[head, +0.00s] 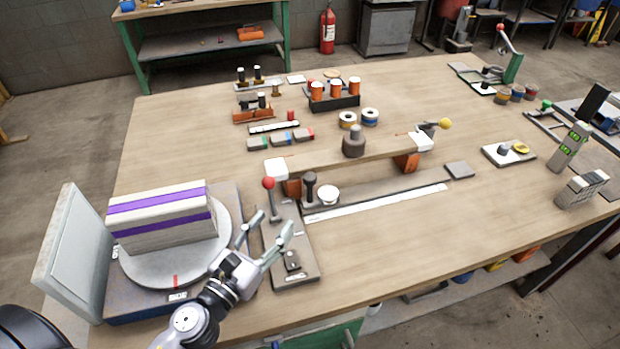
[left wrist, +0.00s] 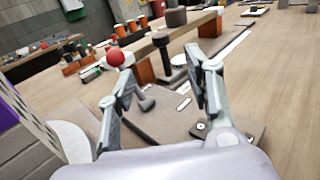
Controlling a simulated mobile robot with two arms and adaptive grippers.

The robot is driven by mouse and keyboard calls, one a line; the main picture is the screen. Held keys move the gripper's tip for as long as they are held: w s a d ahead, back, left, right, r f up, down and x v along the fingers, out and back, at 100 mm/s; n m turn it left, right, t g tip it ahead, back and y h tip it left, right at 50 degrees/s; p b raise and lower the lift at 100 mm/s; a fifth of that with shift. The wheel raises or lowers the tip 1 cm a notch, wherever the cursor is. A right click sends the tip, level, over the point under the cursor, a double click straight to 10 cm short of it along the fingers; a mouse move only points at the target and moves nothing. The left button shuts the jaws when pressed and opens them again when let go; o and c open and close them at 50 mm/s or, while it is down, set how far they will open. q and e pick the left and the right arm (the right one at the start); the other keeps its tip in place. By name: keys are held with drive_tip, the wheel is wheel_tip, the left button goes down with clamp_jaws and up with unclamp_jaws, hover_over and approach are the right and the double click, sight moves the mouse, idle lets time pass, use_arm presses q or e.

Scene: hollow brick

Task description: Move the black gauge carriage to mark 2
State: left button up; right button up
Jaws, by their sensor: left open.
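The black gauge carriage (head: 310,187) stands upright, with a round knob on a post, at the left end of a long grey rail (head: 400,187). A white scale strip (head: 375,203) runs along the rail's front; its marks are too small to read. The carriage also shows in the left wrist view (left wrist: 163,48), beyond the fingers. My left gripper (head: 270,224) is open and empty, in front of and left of the carriage, apart from it. It is close to a red-ball lever (head: 270,195) on a grey plate (head: 299,262). My right gripper is not in view.
A turntable (head: 140,268) with a purple-striped block (head: 165,215) stands left of my gripper. A wooden beam on orange blocks (head: 350,160) spans behind the rail. Orange-topped cylinders (head: 335,90) stand further back.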

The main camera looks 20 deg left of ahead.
use_arm(q)
drive_tip(key=p, duration=0.3)
approach(307, 181)
drive_tip(key=w, duration=0.4)
drive_tip(key=shift+d+r, duration=0.2)
drive_tip(key=shift+d, duration=0.1)
drive_tip(key=w, duration=0.3)
drive_tip(key=w+d+p, duration=0.1)
drive_tip(key=w, duration=0.3)
drive_tip(key=shift+w+d+f, duration=0.2)
drive_tip(key=shift+w+d, duration=0.05)
drive_tip(key=shift+c, duration=0.4)
clamp_jaws()
